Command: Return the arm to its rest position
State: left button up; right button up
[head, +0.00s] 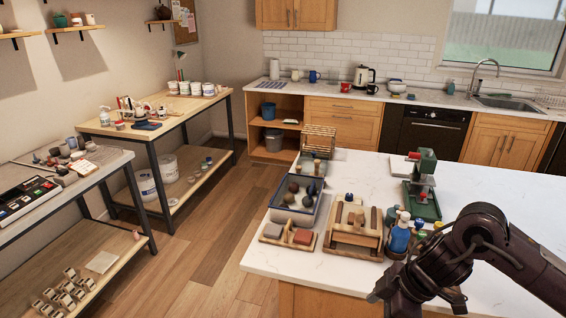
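My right arm (480,240) comes in from the right, dark brown, and bends down over the near edge of the white island worktop (500,195). Its wrist and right gripper (405,300) are at the bottom edge of the head view, in front of the bottles. The fingertips are not clearly shown, so I cannot tell whether it is open or shut. I see nothing held in it. My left arm and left gripper are not in view.
The worktop's right part is clear. Workbenches with pottery tools stand left, across open floor (215,235).

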jog(key=w+a+f+m+t+y+b, duration=0.2)
jog(key=w+a+f+y, duration=0.3)
jog(key=w+f, duration=0.5)
notch_tip(320, 180, down, 23)
jog(key=s+d+m+t+h+b, duration=0.1)
jog(key=s+d+m+t+h, duration=0.15)
jog(key=m, duration=0.35)
jog(key=s+d+f+m+g+h+b, duration=0.1)
jog(key=s+d+f+m+h, duration=0.15)
jog(key=s+f, duration=1.05)
jog(key=s+d+f+m+g+h+b, duration=0.1)
jog(key=s+d+f+g+h, duration=0.2)
jog(key=s+f, duration=0.95)
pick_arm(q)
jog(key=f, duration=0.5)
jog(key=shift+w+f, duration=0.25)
pick_arm(e)
jog(key=s+d+f+h, duration=0.1)
jog(key=s+f, duration=0.1)
jog(key=s, duration=1.4)
jog(key=shift+s+d+f+m+g+h, duration=0.25)
jog(key=shift+d+f+m+g+h, duration=0.05)
jog(key=shift+d+f+m+g, duration=0.15)
